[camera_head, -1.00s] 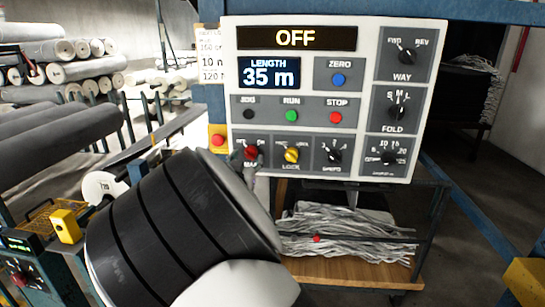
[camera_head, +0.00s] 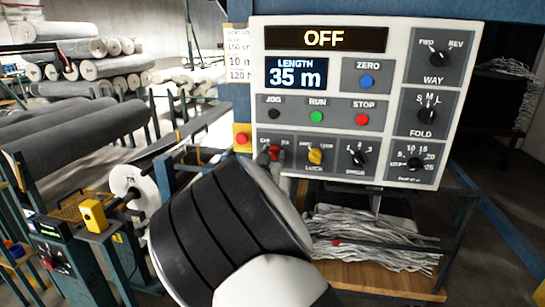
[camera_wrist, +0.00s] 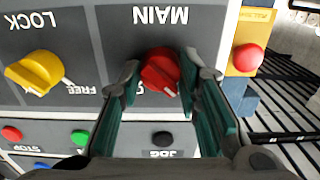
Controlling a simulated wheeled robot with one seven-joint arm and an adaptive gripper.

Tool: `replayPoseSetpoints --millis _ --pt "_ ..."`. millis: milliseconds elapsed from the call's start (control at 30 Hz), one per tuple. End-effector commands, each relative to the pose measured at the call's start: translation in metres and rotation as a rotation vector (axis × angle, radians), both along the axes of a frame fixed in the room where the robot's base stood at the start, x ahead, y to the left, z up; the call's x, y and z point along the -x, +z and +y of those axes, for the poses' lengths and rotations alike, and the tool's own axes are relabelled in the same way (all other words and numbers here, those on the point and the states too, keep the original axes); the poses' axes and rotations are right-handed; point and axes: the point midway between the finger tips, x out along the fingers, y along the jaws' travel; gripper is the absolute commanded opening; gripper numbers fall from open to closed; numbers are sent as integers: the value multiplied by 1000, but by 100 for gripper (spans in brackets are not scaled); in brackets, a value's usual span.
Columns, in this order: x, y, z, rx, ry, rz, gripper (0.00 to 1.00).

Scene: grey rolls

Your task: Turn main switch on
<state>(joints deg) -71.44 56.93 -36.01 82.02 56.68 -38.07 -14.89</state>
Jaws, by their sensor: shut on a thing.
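The main switch is a red knob (camera_head: 274,153) at the lower left of the white control panel (camera_head: 257,88). In the wrist view, which shows the panel upside down, the red knob (camera_wrist: 160,72) sits under the MAIN label. My gripper (camera_wrist: 162,80) has one finger on each side of the knob and is shut on it. The fingers hide part of the lettering around the knob. In the head view, my wrist covers the area below the switch. The display (camera_head: 324,38) on the panel reads OFF.
A yellow knob (camera_head: 315,157) is beside the main switch. A red button on a yellow box (camera_head: 242,138) stands close on the other side. JOG, RUN and STOP buttons (camera_head: 317,117) are above. Grey rolls lie at the left.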

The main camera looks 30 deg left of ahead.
Motion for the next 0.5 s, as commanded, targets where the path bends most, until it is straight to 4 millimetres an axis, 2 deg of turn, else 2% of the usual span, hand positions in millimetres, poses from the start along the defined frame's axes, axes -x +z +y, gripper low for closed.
replayPoseSetpoints --millis 267,500 --pt "-1 0 0 -75 0 18 3" --pt "-2 0 -1 -246 -1 58 3"
